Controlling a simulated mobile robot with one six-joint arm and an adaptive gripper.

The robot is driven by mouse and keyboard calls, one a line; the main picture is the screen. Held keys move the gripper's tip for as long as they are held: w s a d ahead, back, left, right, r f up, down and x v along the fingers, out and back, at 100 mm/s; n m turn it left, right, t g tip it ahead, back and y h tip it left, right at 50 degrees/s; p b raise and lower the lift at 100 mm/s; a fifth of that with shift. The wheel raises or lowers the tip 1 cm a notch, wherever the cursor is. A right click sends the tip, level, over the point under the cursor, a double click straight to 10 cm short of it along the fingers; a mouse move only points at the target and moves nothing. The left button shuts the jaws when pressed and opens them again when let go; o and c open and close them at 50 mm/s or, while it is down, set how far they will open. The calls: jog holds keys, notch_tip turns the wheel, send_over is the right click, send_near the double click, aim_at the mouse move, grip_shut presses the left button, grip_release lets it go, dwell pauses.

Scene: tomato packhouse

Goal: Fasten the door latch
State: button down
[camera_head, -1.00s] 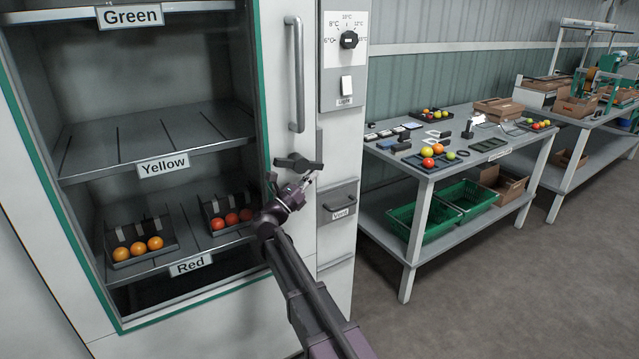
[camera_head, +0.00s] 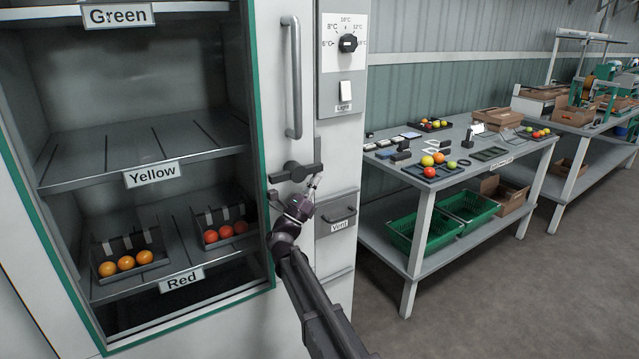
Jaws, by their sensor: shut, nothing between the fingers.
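The door latch (camera_head: 290,172) is a dark lever with a round hub on the white door frame, below the long vertical handle. Its lever lies about level, with one end pointing right to a dark upright piece (camera_head: 318,158). My gripper (camera_head: 315,183) is shut and empty, just below the right end of the lever. I cannot tell whether it touches the lever. The cabinet door (camera_head: 259,60) has a green-edged window showing the shelves.
The vertical handle (camera_head: 293,78) is above the latch. A table (camera_head: 425,185) with tomatoes and trays stands further right. Grey floor is clear in front.

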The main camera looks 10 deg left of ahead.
jog(key=shift+s+a, duration=0.1)
jog(key=shift+a+f, duration=0.1)
dwell(0.4)
jog(key=shift+f, duration=0.1)
jog(key=d+f+b+v, duration=0.1)
jog(key=b+v, duration=0.9)
jog(key=v, duration=0.2)
jog(key=shift+d+f+b, duration=0.15)
jog(key=shift+f+b, duration=0.25)
jog(key=shift+d, duration=0.1)
